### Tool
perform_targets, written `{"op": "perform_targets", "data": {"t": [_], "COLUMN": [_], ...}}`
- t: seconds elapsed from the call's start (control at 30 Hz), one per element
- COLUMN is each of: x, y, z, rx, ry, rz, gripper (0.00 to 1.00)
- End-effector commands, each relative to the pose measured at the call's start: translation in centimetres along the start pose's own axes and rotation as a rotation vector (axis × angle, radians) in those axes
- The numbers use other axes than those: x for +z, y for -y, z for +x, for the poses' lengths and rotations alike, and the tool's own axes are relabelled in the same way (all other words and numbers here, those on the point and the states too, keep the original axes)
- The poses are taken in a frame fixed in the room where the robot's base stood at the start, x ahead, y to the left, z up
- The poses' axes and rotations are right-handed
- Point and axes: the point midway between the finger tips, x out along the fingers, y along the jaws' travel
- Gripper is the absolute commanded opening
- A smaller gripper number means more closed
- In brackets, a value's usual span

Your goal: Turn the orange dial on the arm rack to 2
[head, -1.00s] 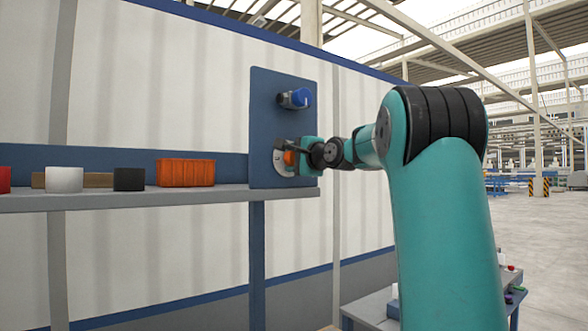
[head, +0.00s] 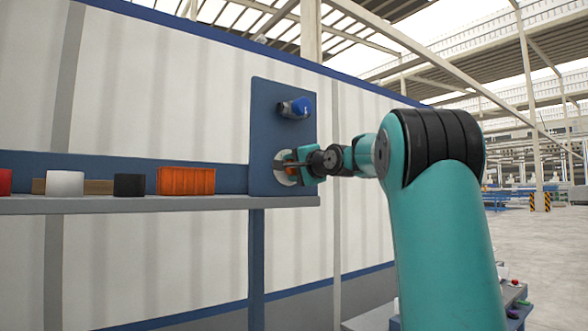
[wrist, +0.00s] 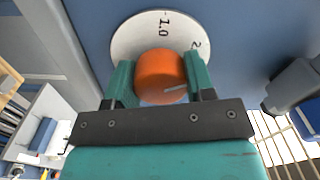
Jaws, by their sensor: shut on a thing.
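The orange dial (wrist: 160,75) sits on a round white plate (wrist: 122,42) fixed to the blue rack panel (head: 268,115). The plate carries the marks "1.0" near its top and "2" toward its right. A pale line on the dial's face points to the right in the wrist view. My gripper (wrist: 160,82) has one teal finger on each side of the dial and is shut on it. In the head view, my gripper (head: 297,164) partly hides the dial and plate.
A blue knob on a grey body (head: 294,107) juts from the panel above the dial. A grey shelf (head: 120,205) runs left, holding an orange box (head: 186,181), a black block (head: 129,185) and a white cylinder (head: 65,183).

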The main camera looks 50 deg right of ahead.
Motion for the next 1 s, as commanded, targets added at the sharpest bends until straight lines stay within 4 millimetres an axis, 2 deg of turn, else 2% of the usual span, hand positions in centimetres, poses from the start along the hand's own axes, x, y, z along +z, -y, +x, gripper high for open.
{"op": "perform_targets", "data": {"t": [0.07,0.1,0.2,0.5,0.63,0.77,1.0], "x": [0.0,0.0,0.0,0.0,-0.1,0.0,-0.1], "y": [-0.1,-0.1,-0.1,-0.1,-0.3,-0.5,-0.6], "z": [0.0,0.0,0.0,-0.1,-1.2,-3.7,-9.9], "rx": [0.003,0.003,0.003,0.001,0.001,-0.001,0.002], "ry": [0.000,0.000,0.000,0.000,-0.004,-0.005,-0.008], "rz": [0.002,0.002,0.002,0.001,0.001,-0.002,-0.001], "gripper": [0.26,0.52,0.75,0.75,0.75,0.75,0.75]}}
